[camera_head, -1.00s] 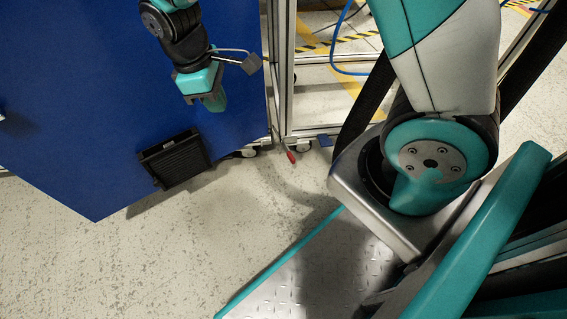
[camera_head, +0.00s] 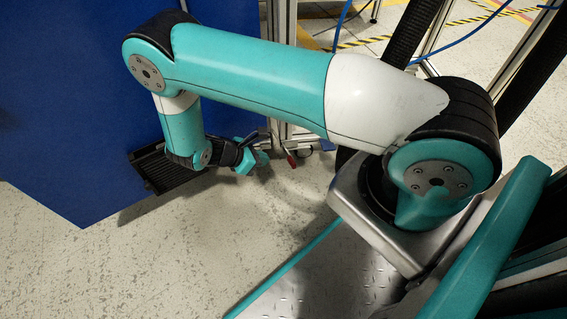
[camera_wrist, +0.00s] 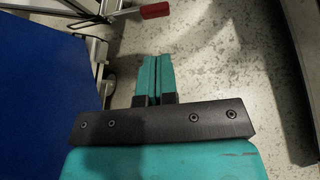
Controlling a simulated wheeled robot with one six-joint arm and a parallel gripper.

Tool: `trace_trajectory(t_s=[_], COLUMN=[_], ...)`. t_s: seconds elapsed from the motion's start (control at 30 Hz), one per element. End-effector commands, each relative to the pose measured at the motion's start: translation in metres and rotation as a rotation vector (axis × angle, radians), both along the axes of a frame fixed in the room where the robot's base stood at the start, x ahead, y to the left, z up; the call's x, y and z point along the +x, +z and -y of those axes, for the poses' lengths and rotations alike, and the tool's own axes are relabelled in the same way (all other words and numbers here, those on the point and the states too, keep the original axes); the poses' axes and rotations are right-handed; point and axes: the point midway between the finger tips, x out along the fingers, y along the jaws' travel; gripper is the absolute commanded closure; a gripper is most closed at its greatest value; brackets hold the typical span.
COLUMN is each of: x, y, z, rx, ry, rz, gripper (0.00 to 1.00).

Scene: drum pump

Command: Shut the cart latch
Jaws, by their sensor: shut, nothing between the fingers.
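The latch with a red handle (camera_head: 291,160) sits low at the aluminium frame, beside the cart's blue side (camera_head: 70,130). In the wrist view the red handle (camera_wrist: 154,11) is at the top, attached to a metal arm that runs left to the frame. My gripper (camera_head: 264,159) is low, just left of the red handle in the head view. In the wrist view my gripper's teal fingers (camera_wrist: 153,60) are together and empty, pointing towards the handle with floor showing between. Whether the latch is open or shut, I cannot tell.
A black vented box (camera_head: 165,172) is on the lower blue side, partly behind my arm. Caster wheels (camera_head: 304,152) stand under the frame. A blue hose (camera_head: 345,20) hangs at the back. Speckled floor (camera_head: 130,255) in front is clear.

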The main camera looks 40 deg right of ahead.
Motion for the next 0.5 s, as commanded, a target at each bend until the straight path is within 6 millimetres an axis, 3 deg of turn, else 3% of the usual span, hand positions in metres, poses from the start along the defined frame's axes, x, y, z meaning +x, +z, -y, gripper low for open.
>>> trace_trajectory(t_s=[0.17,0.5], x=[-0.002,-0.013], y=[-0.009,-0.051], z=[0.007,0.049], rx=[0.0,0.0], ry=[-0.003,-0.005], rz=[-0.001,-0.001], gripper=[1.0,1.0])
